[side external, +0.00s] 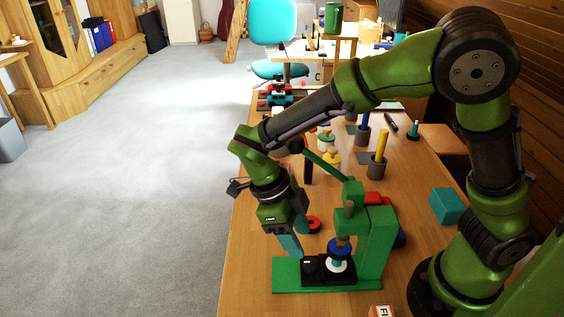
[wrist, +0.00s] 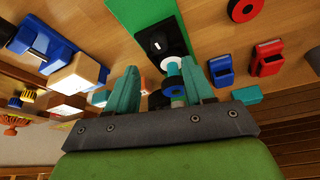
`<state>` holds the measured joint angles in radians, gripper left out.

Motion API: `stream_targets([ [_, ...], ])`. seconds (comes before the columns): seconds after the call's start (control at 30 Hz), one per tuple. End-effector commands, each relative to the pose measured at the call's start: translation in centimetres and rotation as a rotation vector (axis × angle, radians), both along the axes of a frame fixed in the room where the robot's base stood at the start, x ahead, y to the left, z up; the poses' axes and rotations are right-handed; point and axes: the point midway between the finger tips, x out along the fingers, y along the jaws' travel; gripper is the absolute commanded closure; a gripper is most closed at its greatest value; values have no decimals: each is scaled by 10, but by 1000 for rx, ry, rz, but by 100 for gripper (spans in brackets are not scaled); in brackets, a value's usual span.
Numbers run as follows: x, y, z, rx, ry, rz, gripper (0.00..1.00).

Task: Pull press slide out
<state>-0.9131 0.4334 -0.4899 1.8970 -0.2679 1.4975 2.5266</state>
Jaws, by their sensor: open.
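The green press (side external: 375,240) stands on the wooden table, with a flat green base and a raised lever (side external: 325,165). Its black slide (side external: 312,268) lies on the base and carries a white ring with a blue part above it. In the wrist view the black slide (wrist: 160,42) shows a dark round knob and a white mark, with the green base (wrist: 130,15) beside it. My gripper (side external: 292,246) is open, its teal fingers pointing down just left of the press, near the slide. In the wrist view my gripper (wrist: 158,67) has nothing clearly between its fingers; contact with the slide cannot be told.
A red ring (side external: 313,224) lies behind my fingers. A teal block (side external: 447,206) lies right of the press. Cylinders with yellow (side external: 382,146) and blue tops stand farther back. Red and blue holders (wrist: 267,58) lie near the press. The table's left edge is close to my gripper.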

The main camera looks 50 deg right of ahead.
Motion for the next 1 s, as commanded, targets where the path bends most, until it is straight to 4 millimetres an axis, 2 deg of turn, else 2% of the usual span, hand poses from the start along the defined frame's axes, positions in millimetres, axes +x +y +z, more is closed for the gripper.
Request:
stream_targets([
  [0.4,-20,-12,-55,1,3,2,48],
  [0.57,-23,-13,-63,3,-1,3,48],
  [0.8,-23,-13,-64,4,-1,4,48],
  [0.87,-23,-13,-64,4,-1,4,55],
  [1.0,-23,-13,-64,4,-1,4,77],
])
